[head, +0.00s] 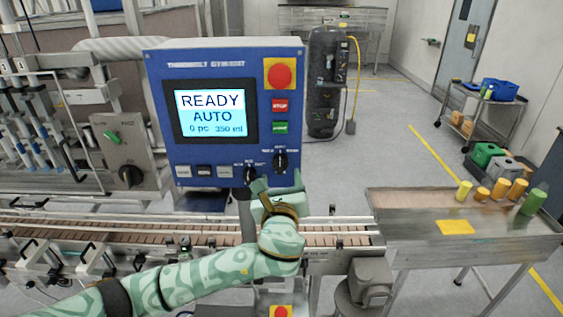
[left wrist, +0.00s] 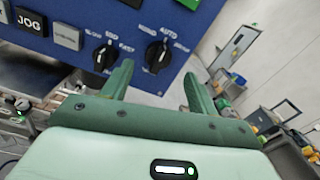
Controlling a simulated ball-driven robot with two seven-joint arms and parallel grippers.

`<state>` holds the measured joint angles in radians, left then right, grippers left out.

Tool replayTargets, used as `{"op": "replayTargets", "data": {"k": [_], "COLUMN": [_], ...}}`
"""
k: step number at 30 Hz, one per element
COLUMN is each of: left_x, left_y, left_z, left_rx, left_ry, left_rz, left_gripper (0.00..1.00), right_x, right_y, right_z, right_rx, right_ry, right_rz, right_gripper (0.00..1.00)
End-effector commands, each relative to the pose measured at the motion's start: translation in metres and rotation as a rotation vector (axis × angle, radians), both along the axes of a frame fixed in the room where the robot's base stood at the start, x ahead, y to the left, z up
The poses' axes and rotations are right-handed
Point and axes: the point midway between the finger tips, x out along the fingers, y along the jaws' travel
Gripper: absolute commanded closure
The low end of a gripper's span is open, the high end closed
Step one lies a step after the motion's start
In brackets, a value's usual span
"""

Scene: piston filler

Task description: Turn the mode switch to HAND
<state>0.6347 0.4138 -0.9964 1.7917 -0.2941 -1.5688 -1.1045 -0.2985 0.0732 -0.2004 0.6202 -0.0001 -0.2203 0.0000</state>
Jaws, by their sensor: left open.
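The blue control panel (head: 215,165) carries two black rotary knobs at its lower right. The right knob (head: 280,161) appears to be the mode switch; in the left wrist view this knob (left wrist: 157,54) has AUTO lettered above it. Its other labels are too small to read surely. The screen (head: 211,113) reads READY, AUTO, 0 pc, 350 ml. My left gripper (head: 279,181) is open and empty, just below and in front of the right knob. In the left wrist view its fingers (left wrist: 157,75) point at the panel, with the knob beyond the gap between them. My right gripper is out of view.
The left knob (left wrist: 103,55) sits close beside the left finger. Above the knobs are a green button (head: 280,127), a red STOP button (head: 280,105) and a red emergency button (head: 280,74). A conveyor (head: 320,240) runs below the panel. A metal table (head: 400,210) stands at right.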

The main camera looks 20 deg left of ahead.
Motion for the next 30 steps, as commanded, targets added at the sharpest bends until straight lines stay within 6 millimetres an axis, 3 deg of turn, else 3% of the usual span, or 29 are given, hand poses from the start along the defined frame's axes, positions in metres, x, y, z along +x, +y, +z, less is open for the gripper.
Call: {"op": "replayTargets", "data": {"k": [3,9,20,21,26,30], "left_x": [0.026,0.053,0.061,0.061,0.061,0.061], "left_y": [0.008,0.015,0.018,0.018,0.018,0.018], "left_z": [0.002,0.001,0.000,0.000,0.000,-0.001], "left_rx": [0.003,0.000,-0.003,-0.003,-0.003,-0.003], "left_ry": [-0.002,-0.001,0.000,0.000,0.000,0.000], "left_rz": [0.003,0.001,0.000,0.000,0.000,0.000], "left_gripper": [0.41,0.41,0.41,0.44,0.86,0.86], "right_x": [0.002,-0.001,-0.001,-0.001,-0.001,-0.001], "right_y": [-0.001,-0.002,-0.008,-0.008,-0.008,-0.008], "right_z": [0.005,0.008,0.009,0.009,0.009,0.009], "right_rx": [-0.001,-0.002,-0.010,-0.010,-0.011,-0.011], "right_ry": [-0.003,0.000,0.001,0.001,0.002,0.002], "right_rz": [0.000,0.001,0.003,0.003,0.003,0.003], "right_gripper": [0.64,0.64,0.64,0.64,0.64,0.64]}}
